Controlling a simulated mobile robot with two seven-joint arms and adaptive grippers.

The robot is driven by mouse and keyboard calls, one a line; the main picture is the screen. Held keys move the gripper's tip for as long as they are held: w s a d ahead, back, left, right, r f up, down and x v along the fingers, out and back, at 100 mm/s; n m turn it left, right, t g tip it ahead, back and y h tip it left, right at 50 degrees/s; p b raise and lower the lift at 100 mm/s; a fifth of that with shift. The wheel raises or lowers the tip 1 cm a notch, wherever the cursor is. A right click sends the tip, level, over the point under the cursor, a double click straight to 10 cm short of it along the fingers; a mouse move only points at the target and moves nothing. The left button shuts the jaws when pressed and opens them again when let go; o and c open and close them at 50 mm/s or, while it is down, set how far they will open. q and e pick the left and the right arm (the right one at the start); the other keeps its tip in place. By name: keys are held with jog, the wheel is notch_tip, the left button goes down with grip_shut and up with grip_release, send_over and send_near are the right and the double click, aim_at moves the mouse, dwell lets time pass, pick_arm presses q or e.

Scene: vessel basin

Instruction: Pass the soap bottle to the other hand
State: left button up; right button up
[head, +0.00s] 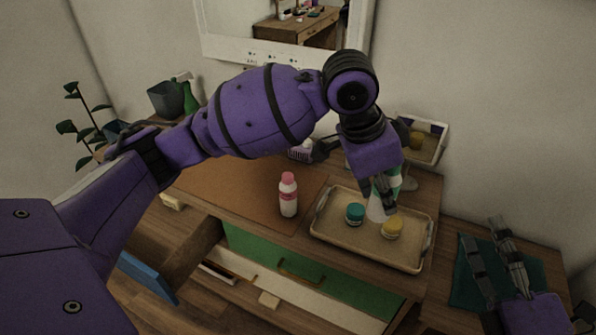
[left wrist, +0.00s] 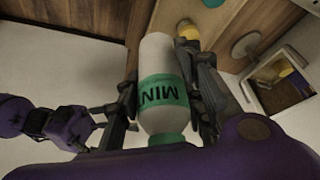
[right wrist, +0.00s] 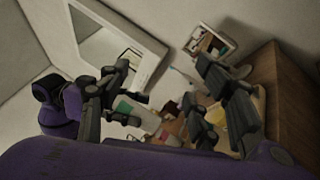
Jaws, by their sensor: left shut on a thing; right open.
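The soap bottle, white with a green label and green cap, shows in the head view (head: 376,211) and the left wrist view (left wrist: 156,60). My left gripper (head: 379,192) is shut around it and holds it over the tray. In the left wrist view the fingers (left wrist: 166,92) press on both sides, with the cap toward my wrist. My right gripper (head: 486,234) is open and empty at the lower right of the head view, apart from the bottle. In the right wrist view its fingers (right wrist: 166,85) are spread, with the bottle (right wrist: 145,116) farther off between them.
The beige tray (head: 330,238) holds a teal-lidded jar (head: 355,213) and a yellow-lidded jar (head: 392,228). A pink-capped bottle (head: 288,196) stands on the brown mat (head: 235,192). A small mirror (head: 424,140) stands behind. A teal cloth (head: 470,290) lies under my right gripper.

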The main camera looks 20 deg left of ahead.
jog(key=s+a+r+n+g+y, duration=0.25)
jog(key=a+n+g+y, duration=0.2)
jog(key=n, duration=0.75)
pick_arm(q)
jog(key=shift+r, duration=0.1)
pick_arm(e)
jog(key=n+g, duration=0.3)
jog(key=n, duration=0.4)
send_near(375, 212)
jog(key=w+a+r, duration=0.2)
jog(key=w+a, duration=0.3)
jog(key=w, duration=0.1)
jog(key=shift+w+a, duration=0.2)
jog(key=shift+y, duration=0.25)
pick_arm(q)
jog(key=shift+w, duration=0.1)
pick_arm(e)
jog(key=shift+s+a+n+g, duration=0.1)
jog(key=shift+n+g, duration=0.15)
jog(key=shift+n, duration=0.05)
jog(key=c, duration=1.4)
pick_arm(q)
jog(key=o, duration=1.1)
jog(key=shift+o, duration=1.4)
